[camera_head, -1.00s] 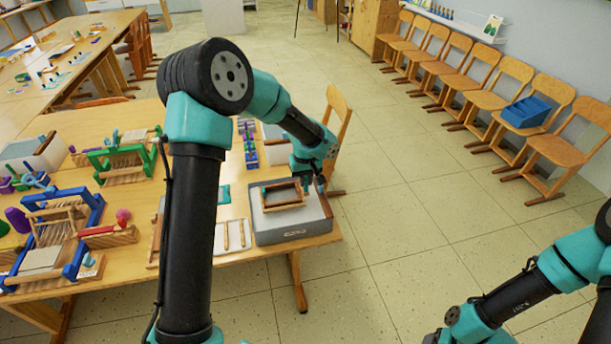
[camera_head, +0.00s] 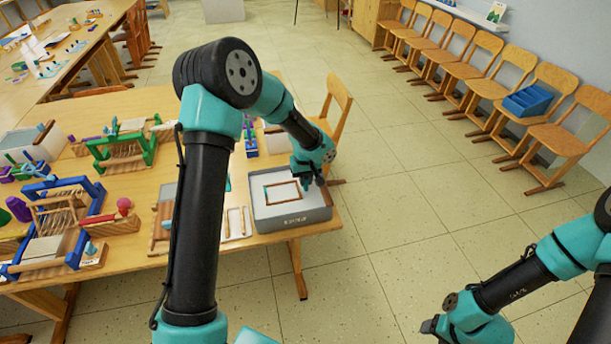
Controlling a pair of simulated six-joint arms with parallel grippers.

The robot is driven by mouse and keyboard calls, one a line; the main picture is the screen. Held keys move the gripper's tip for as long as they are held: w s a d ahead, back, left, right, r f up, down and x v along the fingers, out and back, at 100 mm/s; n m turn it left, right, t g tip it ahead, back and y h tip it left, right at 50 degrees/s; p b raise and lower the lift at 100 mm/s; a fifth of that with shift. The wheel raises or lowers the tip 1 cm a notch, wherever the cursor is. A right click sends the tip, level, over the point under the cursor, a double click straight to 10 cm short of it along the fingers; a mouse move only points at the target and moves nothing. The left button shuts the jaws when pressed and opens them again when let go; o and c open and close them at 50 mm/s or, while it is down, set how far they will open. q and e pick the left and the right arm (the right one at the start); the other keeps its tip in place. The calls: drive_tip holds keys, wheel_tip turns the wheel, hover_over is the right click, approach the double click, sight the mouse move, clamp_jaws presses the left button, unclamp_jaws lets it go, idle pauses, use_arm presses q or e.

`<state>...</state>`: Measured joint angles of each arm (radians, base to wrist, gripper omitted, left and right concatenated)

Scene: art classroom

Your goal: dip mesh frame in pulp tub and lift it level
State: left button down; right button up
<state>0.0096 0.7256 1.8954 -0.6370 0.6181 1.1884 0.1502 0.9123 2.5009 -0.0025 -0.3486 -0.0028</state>
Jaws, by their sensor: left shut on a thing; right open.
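The grey pulp tub (camera_head: 293,221) stands at the right front corner of the wooden table. The brown wooden mesh frame (camera_head: 283,203) is inside the tub. It looks level and low in the pale pulp (camera_head: 268,209), with its thin upper rim showing. My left gripper (camera_head: 309,183) reaches down over the tub's right side and is shut on the frame's right edge; its fingertips are small and partly hidden. My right gripper (camera_head: 432,326) is open and empty at the lower right, over the floor and away from the tub.
A blue loom (camera_head: 60,220), a green loom (camera_head: 122,152) and other craft items crowd the table's left. A wooden chair (camera_head: 338,105) stands behind the tub.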

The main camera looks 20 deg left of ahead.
use_arm(q)
drive_tip(key=shift+f, duration=0.6)
drive_tip(key=shift+r, duration=0.1)
idle(0.7)
drive_tip(key=shift+r, duration=3.4)
drive_tip(key=shift+r, duration=2.5)
